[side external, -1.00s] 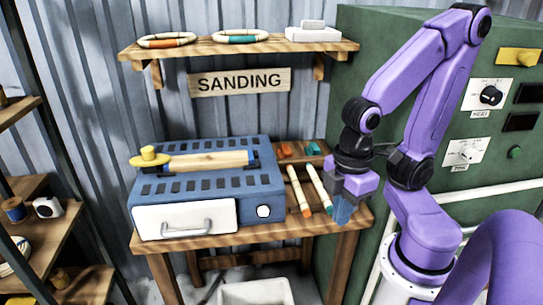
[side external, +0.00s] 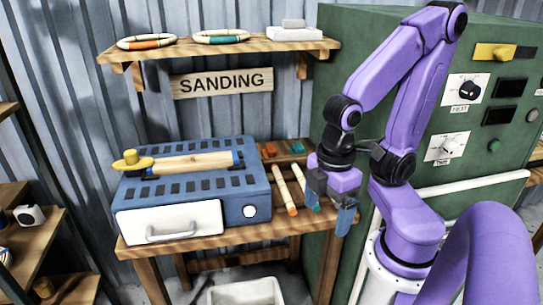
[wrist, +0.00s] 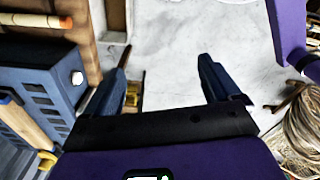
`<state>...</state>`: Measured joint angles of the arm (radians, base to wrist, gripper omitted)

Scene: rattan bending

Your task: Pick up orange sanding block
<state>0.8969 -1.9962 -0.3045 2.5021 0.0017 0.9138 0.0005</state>
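The orange sanding block (side external: 270,150) appears as a small orange piece on the wooden bench, behind the sticks and beside a teal-green block (side external: 297,147). My gripper (side external: 331,204) hangs at the bench's right edge, to the right of and nearer the camera than the orange block, apart from it. In the wrist view my gripper (wrist: 163,82) is open, with its two blue fingers wide apart and nothing between them. The orange block cannot be made out in the wrist view.
Two sticks, one orange-tipped (side external: 286,194) and one teal-tipped (side external: 306,187), lie between my gripper and the blue machine (side external: 250,190). A green cabinet (side external: 420,70) stands behind my arm. A white bin (side external: 245,293) sits on the floor. A shelf (side external: 215,48) overhangs the bench.

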